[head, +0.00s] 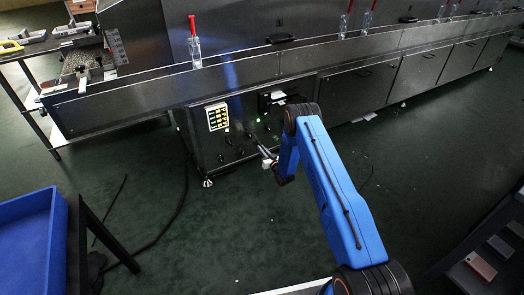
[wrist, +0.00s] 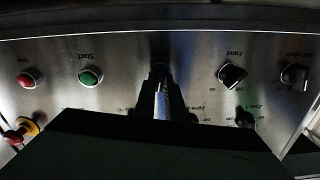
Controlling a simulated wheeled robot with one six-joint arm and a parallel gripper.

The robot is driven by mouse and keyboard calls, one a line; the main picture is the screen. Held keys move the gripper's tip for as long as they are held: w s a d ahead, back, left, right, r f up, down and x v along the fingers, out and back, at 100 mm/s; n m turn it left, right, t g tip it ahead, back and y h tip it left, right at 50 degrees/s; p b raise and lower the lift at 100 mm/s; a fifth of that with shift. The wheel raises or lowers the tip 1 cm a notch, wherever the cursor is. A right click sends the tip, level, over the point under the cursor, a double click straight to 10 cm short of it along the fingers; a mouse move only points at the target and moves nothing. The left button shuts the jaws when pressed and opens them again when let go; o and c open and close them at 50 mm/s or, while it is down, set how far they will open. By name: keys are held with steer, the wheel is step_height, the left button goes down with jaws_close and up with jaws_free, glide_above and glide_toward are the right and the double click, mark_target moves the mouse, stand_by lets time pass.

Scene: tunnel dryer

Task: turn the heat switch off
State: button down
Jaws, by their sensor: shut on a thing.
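The dryer's control panel (wrist: 124,60) fills the wrist view and appears upside down. My gripper (wrist: 160,92) is shut on a dark switch in the upper row, between the green Start button (wrist: 90,76) and the Fans knob (wrist: 232,75). Going by its place, this looks like the heat switch; the fingers hide most of it and its label, so I cannot tell which way it points. In the head view my gripper (head: 264,153) is at the front of the dark cabinet (head: 217,152), beside the panel knobs.
A red button (wrist: 29,79), a red-and-yellow emergency stop (wrist: 20,130), a far-right knob (wrist: 295,75) and a lower zone knob (wrist: 245,118) are on the same panel. A blue bin (head: 30,240) stands left. A cable (head: 170,220) lies on the floor.

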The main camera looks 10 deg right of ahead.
steer(key=shift+n, duration=4.9)
steer(key=shift+f, duration=0.1)
steer(key=c, duration=1.8)
jaws_free()
steer(key=v, duration=1.7)
steer(key=shift+s, duration=0.2)
